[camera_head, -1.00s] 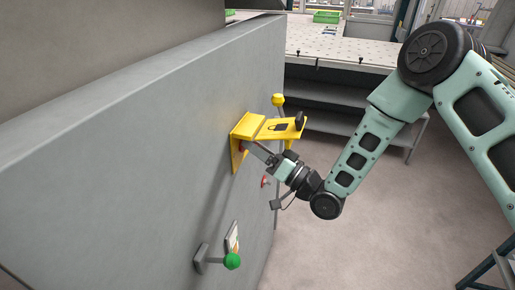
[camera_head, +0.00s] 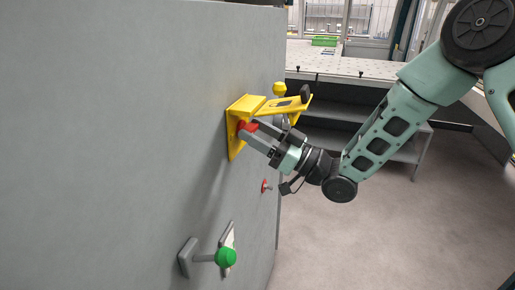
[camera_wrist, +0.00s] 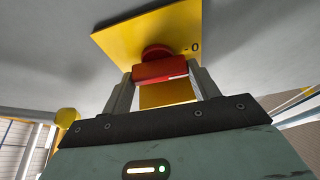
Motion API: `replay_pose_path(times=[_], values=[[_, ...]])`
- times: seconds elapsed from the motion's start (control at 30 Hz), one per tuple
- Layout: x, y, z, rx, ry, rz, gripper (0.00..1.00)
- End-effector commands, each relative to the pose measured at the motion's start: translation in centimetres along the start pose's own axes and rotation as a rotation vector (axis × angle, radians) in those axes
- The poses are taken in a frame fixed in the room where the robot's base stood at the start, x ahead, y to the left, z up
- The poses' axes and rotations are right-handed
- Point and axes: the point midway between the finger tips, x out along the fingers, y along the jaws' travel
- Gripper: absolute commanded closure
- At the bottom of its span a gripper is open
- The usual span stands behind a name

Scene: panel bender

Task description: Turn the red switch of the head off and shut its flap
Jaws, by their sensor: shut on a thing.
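The red switch (camera_head: 247,126) sits on a yellow plate (camera_head: 234,140) on the grey wall. In the wrist view the red switch (camera_wrist: 160,70) lies crosswise between the two fingers of my gripper (camera_wrist: 161,78), which is shut on it. A "0" mark shows on the yellow plate (camera_wrist: 125,40) to the right of the switch. The yellow flap (camera_head: 288,104), with a black knob, stands open, sticking out from the wall above my gripper (camera_head: 253,134). Part of a yellow surface shows between the fingers; I cannot tell if it is the flap.
A green-knobbed lever (camera_head: 226,257) sticks out lower on the wall. A small red knob (camera_head: 265,186) is below my gripper, and a yellow knob (camera_head: 279,88) is behind the flap. A grey shelf stand (camera_head: 345,130) is at the back. The floor to the right is clear.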

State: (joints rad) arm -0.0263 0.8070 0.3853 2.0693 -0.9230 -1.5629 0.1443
Motion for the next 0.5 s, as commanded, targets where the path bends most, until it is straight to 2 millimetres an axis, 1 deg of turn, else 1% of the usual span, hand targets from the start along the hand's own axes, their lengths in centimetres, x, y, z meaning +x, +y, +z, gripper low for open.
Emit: replay_pose_path(times=[0.03,0.2,0.5], values=[[-0.23,0.11,0.38,-0.02,-0.001,-0.006,0.63],[-0.15,0.07,0.2,-0.062,-0.002,-0.025,0.63],[-0.05,0.05,0.0,-0.079,-0.002,-0.032,0.63]])
